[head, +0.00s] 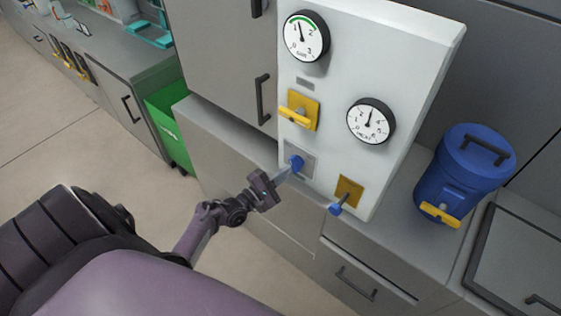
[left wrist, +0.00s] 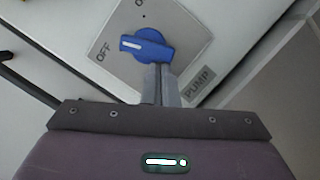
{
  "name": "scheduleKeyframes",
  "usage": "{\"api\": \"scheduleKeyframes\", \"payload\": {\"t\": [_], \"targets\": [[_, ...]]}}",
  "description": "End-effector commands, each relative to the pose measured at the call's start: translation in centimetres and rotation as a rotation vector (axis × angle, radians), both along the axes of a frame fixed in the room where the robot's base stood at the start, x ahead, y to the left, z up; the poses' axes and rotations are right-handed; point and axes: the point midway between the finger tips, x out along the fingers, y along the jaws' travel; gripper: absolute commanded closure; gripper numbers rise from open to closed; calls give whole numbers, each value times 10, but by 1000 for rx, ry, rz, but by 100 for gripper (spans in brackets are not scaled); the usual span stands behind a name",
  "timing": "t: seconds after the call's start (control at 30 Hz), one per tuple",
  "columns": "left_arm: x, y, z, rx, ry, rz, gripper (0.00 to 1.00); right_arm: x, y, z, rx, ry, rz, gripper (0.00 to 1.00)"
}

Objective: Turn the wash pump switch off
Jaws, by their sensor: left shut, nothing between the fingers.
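The wash pump switch is a blue rotary knob (head: 296,162) on a grey square plate (head: 305,152), low on the white panel (head: 345,75). In the left wrist view the knob (left wrist: 142,46) has a white mark at its left end, pointing left towards the word OFF. PUMP is printed at the plate's lower right, and another label at the top is cut off. My left gripper (head: 289,169) is shut and empty. Its fingertips (left wrist: 165,68) are right at the knob's lower right side; whether they touch is unclear. My right gripper is out of view.
Two round gauges (head: 306,36), (head: 371,121), a yellow handle (head: 297,115) and a blue-tipped lever (head: 337,208) are also on the panel. A blue container (head: 463,170) with a yellow tap stands on the counter at right. A green bin (head: 169,125) is at left.

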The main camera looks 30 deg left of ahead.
Motion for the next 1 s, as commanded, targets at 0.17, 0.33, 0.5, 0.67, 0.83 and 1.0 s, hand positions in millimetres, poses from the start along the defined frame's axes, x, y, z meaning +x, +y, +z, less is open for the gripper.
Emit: {"api": "scheduleKeyframes", "payload": {"t": [0.17, 0.33, 0.5, 0.67, 0.83, 1.0], "targets": [[0, -2, 0, -58, 4, 1, 100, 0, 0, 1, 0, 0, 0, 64], [0, -3, -1, -104, 8, 0, 100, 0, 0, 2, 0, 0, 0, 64], [0, -5, -2, -144, 11, -1, 100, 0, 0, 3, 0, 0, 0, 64], [0, -5, -2, -177, 14, 1, 100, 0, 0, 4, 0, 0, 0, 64], [0, -7, -2, -216, 17, 0, 100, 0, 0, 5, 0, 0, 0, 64], [0, -8, -3, -244, 20, 0, 100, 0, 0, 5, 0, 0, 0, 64]]}}
